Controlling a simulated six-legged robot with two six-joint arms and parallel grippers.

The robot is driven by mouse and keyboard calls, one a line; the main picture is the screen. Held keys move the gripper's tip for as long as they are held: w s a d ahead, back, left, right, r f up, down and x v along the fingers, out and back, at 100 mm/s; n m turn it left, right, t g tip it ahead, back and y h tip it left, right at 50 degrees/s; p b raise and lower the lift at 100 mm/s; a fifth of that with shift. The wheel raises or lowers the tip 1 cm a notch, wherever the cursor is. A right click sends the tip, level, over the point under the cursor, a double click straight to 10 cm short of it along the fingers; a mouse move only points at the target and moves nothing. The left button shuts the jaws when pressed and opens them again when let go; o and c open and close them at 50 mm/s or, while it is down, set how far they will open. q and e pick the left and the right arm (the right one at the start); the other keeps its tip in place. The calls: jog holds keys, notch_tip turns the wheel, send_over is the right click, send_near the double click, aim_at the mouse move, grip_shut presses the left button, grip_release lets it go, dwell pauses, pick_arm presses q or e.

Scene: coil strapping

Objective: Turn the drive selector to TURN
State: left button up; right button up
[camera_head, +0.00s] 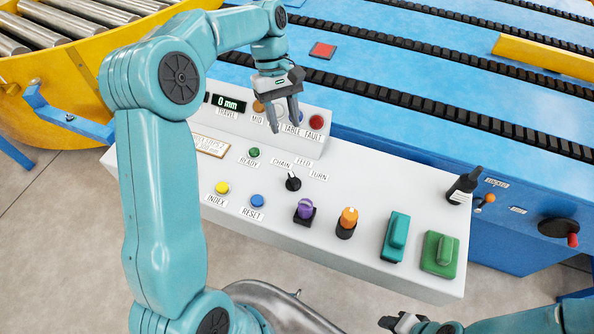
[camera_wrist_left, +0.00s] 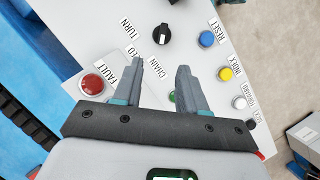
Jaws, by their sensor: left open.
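The drive selector (camera_head: 293,182) is a small black rotary knob on the sloped white console, with the labels CHAIN, FEED and TURN around its far side. It also shows in the left wrist view (camera_wrist_left: 169,38), past the fingertips. Its exact pointing is too small to tell for sure. My left gripper (camera_head: 286,129) is open and empty, above the back of the console near the TABLE and FAULT labels, apart from the knob. Its two fingers (camera_wrist_left: 160,66) show in the wrist view, partly over the labels. My right gripper (camera_head: 402,322) is at the bottom edge, partly cut off.
Nearby on the console are a green READY button (camera_head: 254,152), yellow INDEX button (camera_head: 222,187), blue RESET button (camera_head: 257,200), purple knob (camera_head: 305,208) and orange knob (camera_head: 348,217). A red FAULT lamp (camera_head: 316,122) is beside my left gripper.

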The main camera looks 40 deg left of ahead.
aim_at(293, 178)
pick_arm(q)
jog(key=x, duration=1.5)
jog(key=shift+s+a+p, duration=0.1)
jog(key=shift+s+p, duration=0.15)
jog(key=shift+p, duration=0.15)
jog(key=shift+s, duration=0.15)
grip_shut()
